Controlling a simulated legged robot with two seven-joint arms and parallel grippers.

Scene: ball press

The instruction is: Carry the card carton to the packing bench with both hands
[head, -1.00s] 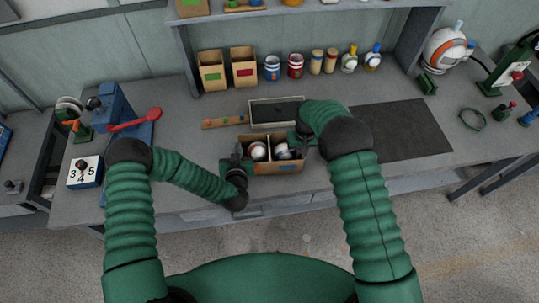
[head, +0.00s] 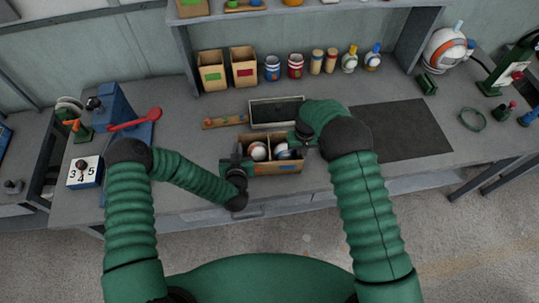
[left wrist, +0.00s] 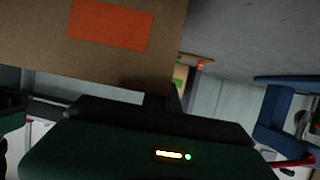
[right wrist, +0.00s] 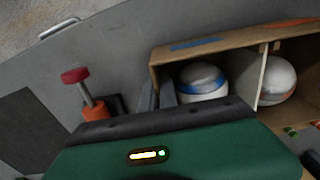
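The open brown card carton (head: 277,169) is at the front edge of the grey workbench (head: 180,110). A divider splits it, and white balls with coloured bands (head: 257,151) sit inside. My left gripper (head: 240,163) is at its left end, and my right gripper (head: 303,143) at its right end. In the left wrist view the carton wall (left wrist: 50,45) with an orange label is very close, and the fingers are mostly hidden. In the right wrist view my right fingers (right wrist: 157,94) sit either side of the carton's end wall. Whether the carton touches the bench is unclear.
A shallow tray (head: 255,117) stands right behind the carton. A dark mat (head: 402,130) lies to the right. A blue press with a red lever (head: 135,121) stands left. The right wrist view shows a red-knobbed orange object (right wrist: 90,108) near the carton.

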